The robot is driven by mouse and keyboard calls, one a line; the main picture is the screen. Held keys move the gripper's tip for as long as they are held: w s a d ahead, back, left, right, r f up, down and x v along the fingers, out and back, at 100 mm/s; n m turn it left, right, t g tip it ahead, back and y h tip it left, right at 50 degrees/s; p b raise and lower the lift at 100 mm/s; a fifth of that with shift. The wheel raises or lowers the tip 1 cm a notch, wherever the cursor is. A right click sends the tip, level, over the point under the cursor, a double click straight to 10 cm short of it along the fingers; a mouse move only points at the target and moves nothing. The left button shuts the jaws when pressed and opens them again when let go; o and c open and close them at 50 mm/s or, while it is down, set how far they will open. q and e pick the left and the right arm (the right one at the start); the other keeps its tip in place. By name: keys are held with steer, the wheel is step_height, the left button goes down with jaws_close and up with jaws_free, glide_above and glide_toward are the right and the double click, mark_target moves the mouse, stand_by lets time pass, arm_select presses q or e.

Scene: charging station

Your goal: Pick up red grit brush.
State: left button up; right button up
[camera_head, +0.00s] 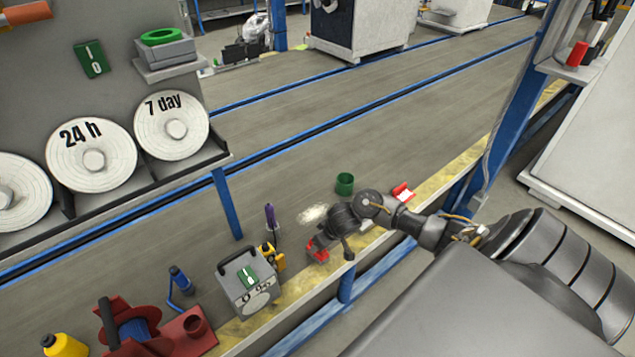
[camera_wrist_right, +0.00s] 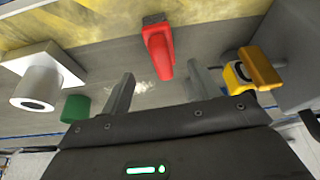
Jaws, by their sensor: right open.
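A red object (camera_head: 318,252), which looks like the red grit brush, sits on the ledge by the yellow-marked strip in the head view. In the right wrist view the red brush (camera_wrist_right: 158,48) stands ahead, near the middle. My right gripper (camera_head: 327,243) is right beside it, partly covering it in the head view. In the wrist view the right gripper (camera_wrist_right: 160,80) is open, one finger on each side of the brush's line, with nothing clearly held. Whether the fingers touch the brush cannot be told. My left gripper is not in view.
A yellow tool (camera_wrist_right: 252,70) is close to the right finger. A green cup (camera_wrist_right: 75,108) and a white block with a cylinder (camera_wrist_right: 40,82) lie left. A grey box with a handle (camera_head: 248,285) and a dark red reel (camera_head: 125,325) stand left along the ledge.

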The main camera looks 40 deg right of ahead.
steer(key=shift+w+f, duration=0.15)
steer(key=shift+f, duration=0.35)
steer(key=shift+w+a+f, duration=0.1)
steer(key=shift+f, duration=0.25)
steer(key=b+x, duration=0.2)
steer(key=x, duration=0.1)
steer(key=shift+w+f, duration=0.2)
steer(key=shift+f, duration=0.15)
steer(key=shift+w+a+f, duration=0.1)
steer(key=shift+w+f, duration=0.1)
steer(key=shift+f, duration=0.15)
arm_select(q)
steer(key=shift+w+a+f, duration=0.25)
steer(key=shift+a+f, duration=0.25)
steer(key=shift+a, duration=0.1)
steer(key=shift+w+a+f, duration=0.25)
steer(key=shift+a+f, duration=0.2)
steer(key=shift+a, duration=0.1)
